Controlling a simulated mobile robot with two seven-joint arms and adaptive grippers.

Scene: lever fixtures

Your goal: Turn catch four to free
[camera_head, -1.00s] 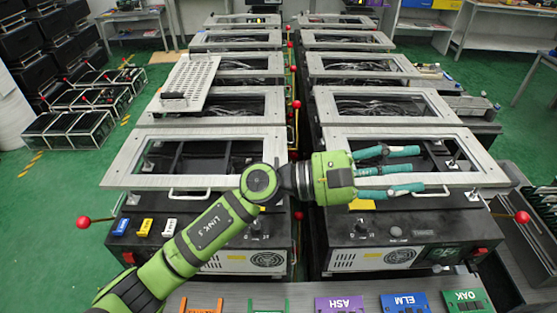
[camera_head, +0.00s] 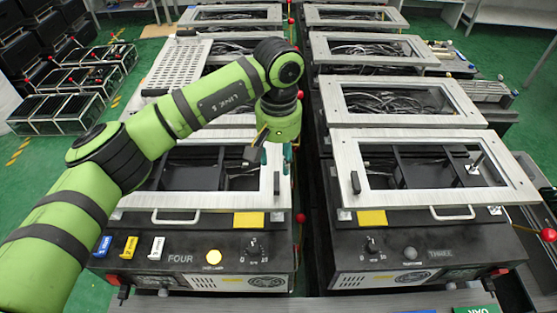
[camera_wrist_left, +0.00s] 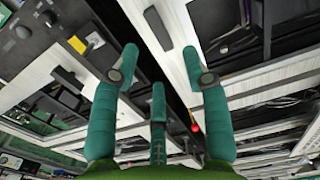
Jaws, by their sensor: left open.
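Station four is the near left unit, with the word FOUR (camera_head: 180,258) on its black front panel. Its pale frame (camera_head: 205,199) lies over dark fittings. A small dark catch (camera_head: 276,183) stands on the frame's right rail, lengthwise along it. My left gripper (camera_head: 275,155) is just behind and above this catch, pointing down, and appears apart from it. In the left wrist view its teal fingers (camera_wrist_left: 160,70) are spread with nothing between them. A dark rounded bar (camera_wrist_left: 157,28) lies on a pale rail there; I cannot tell which station it belongs to. My right gripper is out of view.
Station three (camera_head: 440,253) stands to the right across a narrow gap, with a similar dark catch (camera_head: 355,182) on its left rail. A red ball knob (camera_head: 300,217) sits in the gap. Coloured tags (camera_head: 129,247) stand on panel four. Open-framed stations continue behind.

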